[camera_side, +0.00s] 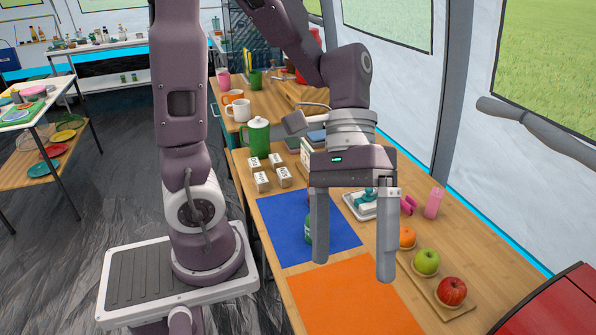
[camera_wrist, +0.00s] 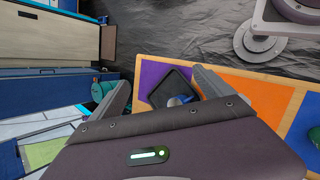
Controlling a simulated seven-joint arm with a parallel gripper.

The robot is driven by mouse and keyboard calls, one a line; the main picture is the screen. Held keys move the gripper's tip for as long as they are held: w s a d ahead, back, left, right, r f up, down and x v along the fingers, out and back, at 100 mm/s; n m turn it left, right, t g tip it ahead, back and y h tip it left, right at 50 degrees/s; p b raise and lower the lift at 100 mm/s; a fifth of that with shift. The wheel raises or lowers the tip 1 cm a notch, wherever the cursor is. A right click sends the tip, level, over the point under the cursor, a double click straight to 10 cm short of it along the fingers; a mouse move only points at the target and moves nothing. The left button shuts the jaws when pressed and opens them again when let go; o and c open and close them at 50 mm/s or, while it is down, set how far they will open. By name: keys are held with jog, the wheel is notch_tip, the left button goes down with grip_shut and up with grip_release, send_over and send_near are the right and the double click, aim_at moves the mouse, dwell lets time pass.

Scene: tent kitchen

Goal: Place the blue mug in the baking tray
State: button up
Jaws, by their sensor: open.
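A dark baking tray (camera_wrist: 162,91) lies on the purple mat in the wrist view. A small blue thing, which looks like the blue mug (camera_wrist: 178,101), shows on the tray, partly hidden by my gripper. I cannot tell whether it stands upright. My gripper (camera_wrist: 163,78) is open, its fingers wide apart with nothing between them. In the side view, my gripper (camera_side: 353,268) hangs fingers down in front of the blue and orange mats. Neither the tray nor the blue mug shows in the side view.
A green item (camera_side: 308,230) stands on the blue mat (camera_side: 280,238), partly behind a finger. The orange mat (camera_side: 350,298) looks bare. A board with an orange, a green apple (camera_side: 426,262) and a red apple (camera_side: 452,291) is at right. White boxes and a green pitcher (camera_side: 257,137) stand farther back.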

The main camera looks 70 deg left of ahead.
jog(key=s+a+r+m+t+y, duration=0.3)
jog(key=a+r+t+y, duration=0.2)
jog(key=a, duration=0.6)
jog(key=t+y, duration=0.2)
jog(key=t, duration=0.1)
jog(key=shift+r, duration=0.15)
